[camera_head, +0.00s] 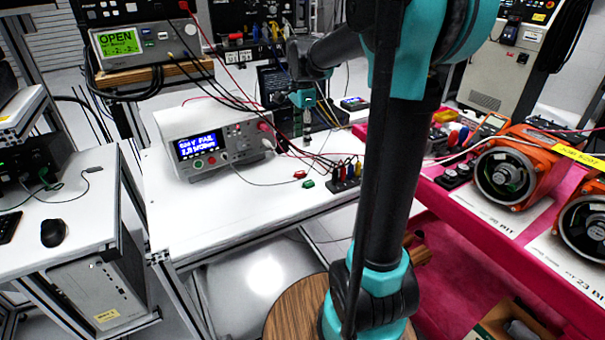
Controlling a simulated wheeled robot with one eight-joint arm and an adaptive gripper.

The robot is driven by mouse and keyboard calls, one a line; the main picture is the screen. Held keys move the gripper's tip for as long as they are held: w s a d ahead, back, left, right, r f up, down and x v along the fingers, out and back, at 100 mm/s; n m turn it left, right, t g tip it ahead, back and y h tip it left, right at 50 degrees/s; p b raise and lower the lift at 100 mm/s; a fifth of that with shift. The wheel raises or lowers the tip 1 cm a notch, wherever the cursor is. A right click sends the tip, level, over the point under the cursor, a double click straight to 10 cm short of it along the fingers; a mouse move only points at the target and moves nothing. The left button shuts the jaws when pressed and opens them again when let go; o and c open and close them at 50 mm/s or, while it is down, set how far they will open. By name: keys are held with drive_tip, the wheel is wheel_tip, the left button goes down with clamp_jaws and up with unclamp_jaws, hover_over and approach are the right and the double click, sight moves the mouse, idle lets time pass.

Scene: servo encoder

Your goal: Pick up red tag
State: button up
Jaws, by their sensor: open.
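A small red tag (300,174) lies on the white table (215,222), near its right side. A small green tag (308,184) lies just in front of it, a little to the right. My gripper (307,139) hangs above and behind the red tag in the picture, pointing down. It is apart from the tag. The fingers are small and dark against the background, and nothing shows between them.
A white test instrument (214,138) with a blue screen stands left of the tags, its leads running nearby. A dark terminal block (345,176) with coloured plugs stands at the right edge. The front of the table is clear. A magenta bench (440,190) with orange units is at right.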

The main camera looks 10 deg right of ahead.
sight(302, 172)
wheel_tip(302, 172, down, 13)
drive_tip(key=shift+a+f, duration=0.1)
idle(0.5)
drive_tip(key=c, duration=0.9)
